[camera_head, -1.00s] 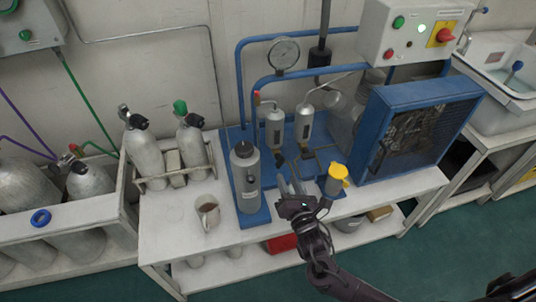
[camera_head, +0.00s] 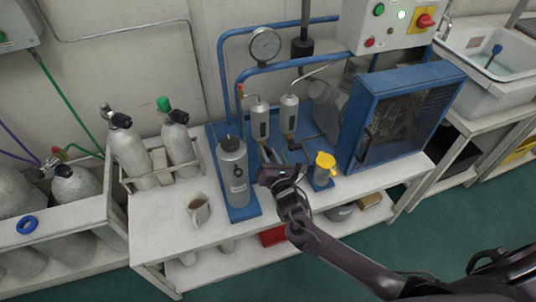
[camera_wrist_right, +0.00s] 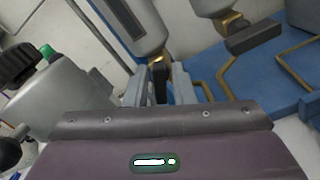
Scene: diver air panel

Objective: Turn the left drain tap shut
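The left drain tap has a black lever (camera_wrist_right: 160,83) under a brass fitting at the bottom of the left grey filter cylinder (camera_wrist_right: 137,28); that cylinder also shows in the head view (camera_head: 260,122). My right gripper (camera_head: 271,157) is at the foot of this cylinder. In the right wrist view its two grey fingers (camera_wrist_right: 161,88) stand on either side of the black lever, very close to it; I cannot tell whether they press on it. The right drain tap (camera_wrist_right: 254,36) has its dark lever lying crosswise under the right cylinder (camera_head: 289,114). My left gripper is out of view.
A grey canister (camera_head: 233,178) stands left of my right gripper, and a yellow-topped cup (camera_head: 325,168) stands right of it. A blue caged unit (camera_head: 405,115) is further right. A mug (camera_head: 198,210) sits on the white bench (camera_head: 170,236) at the front left.

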